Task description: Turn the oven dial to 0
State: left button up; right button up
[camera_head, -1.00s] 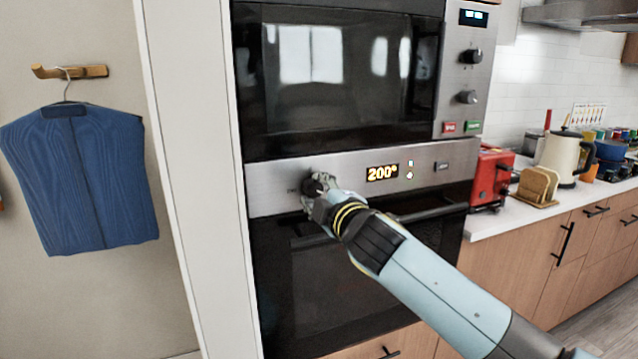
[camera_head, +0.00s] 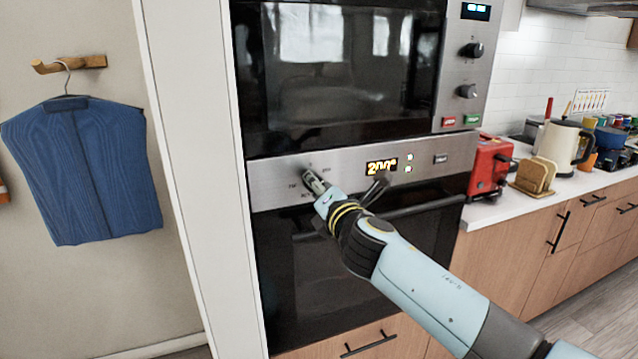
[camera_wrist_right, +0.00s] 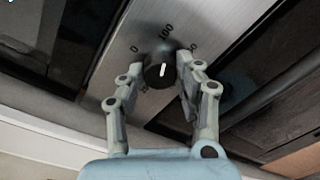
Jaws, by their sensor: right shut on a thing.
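The oven dial (camera_wrist_right: 160,72) is a round black knob with a white mark on a steel panel (camera_head: 275,182). In the right wrist view the mark points roughly up, near the printed 100; the 0 is to its upper left. My right gripper (camera_wrist_right: 161,73) is shut on the dial, one finger on each side. In the head view my right gripper (camera_head: 315,183) covers most of the dial. The oven display (camera_head: 381,167) shows orange digits that look like 200°. My left gripper is not in view.
A black oven door with a long handle (camera_head: 425,208) lies just below the panel. A microwave (camera_head: 340,75) with two knobs is above. At right, a counter holds a red toaster (camera_head: 488,165), bread slices and a kettle (camera_head: 563,147). A blue garment hangs at left.

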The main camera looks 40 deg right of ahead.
jog(key=n+p, duration=0.1)
jog(key=n, duration=0.5)
jog(key=shift+a, duration=0.1)
jog(key=n, duration=0.3)
jog(key=n+p, duration=0.1)
jog(key=n, duration=0.2)
jog(key=shift+f+n, duration=0.2)
jog(key=shift+n, duration=0.1)
dwell(0.3)
jog(key=o, duration=1.2)
jog(key=shift+r, duration=0.1)
jog(key=shift+c, duration=0.2)
jog(key=v, duration=1.2)
jog(key=shift+f, duration=0.3)
jog(key=shift+a, duration=0.15)
